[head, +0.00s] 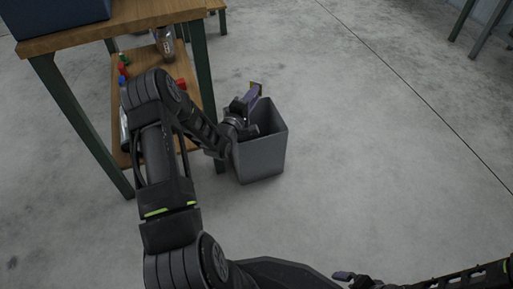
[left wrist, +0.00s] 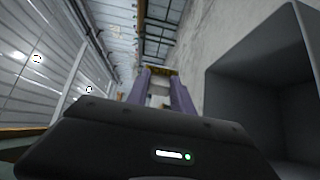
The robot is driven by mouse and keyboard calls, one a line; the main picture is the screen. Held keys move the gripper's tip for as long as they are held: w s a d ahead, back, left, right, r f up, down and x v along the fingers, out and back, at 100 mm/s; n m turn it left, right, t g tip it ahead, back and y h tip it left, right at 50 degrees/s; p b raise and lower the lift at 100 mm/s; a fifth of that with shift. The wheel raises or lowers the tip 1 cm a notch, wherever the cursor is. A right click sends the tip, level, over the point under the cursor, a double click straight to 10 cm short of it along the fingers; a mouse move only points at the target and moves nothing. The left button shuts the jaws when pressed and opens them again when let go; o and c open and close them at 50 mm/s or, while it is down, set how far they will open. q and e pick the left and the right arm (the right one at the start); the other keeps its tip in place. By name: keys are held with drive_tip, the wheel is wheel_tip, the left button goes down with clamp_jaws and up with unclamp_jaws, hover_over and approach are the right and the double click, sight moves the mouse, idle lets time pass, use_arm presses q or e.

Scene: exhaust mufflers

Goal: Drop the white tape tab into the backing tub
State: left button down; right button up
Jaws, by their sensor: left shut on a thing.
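The backing tub (head: 262,158) is a grey, square, open bin on the floor, right of the wooden table. It also fills the right side of the left wrist view (left wrist: 232,100). My left gripper (head: 254,94) is at the tub's far left rim, its purple fingers above the opening level. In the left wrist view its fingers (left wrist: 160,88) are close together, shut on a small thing. The white tape tab is mostly hidden; only a pale patch between the fingers and a yellowish bit at the tips show. My right gripper (head: 346,277) is low at the right, its jaws unclear.
The wooden table (head: 120,25) stands at the upper left with a dark blue box (head: 55,14) on top. Its lower shelf (head: 140,62) holds small red, green and blue items and a grey cylinder (head: 165,42). The concrete floor right of the tub is clear.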

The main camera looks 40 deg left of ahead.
use_arm(q)
drive_tip(key=shift+f+b, duration=1.95)
drive_tip(key=shift+f, duration=1.05)
drive_tip(key=c, duration=1)
unclamp_jaws()
drive_tip(key=shift+c, duration=0.2)
drive_tip(key=shift+s, duration=0.1)
drive_tip(key=s+d+p, duration=0.1)
drive_tip(key=s+p, duration=0.2)
drive_tip(key=s, duration=0.4)
drive_tip(key=shift+s+d, duration=0.2)
drive_tip(key=shift+s, duration=0.05)
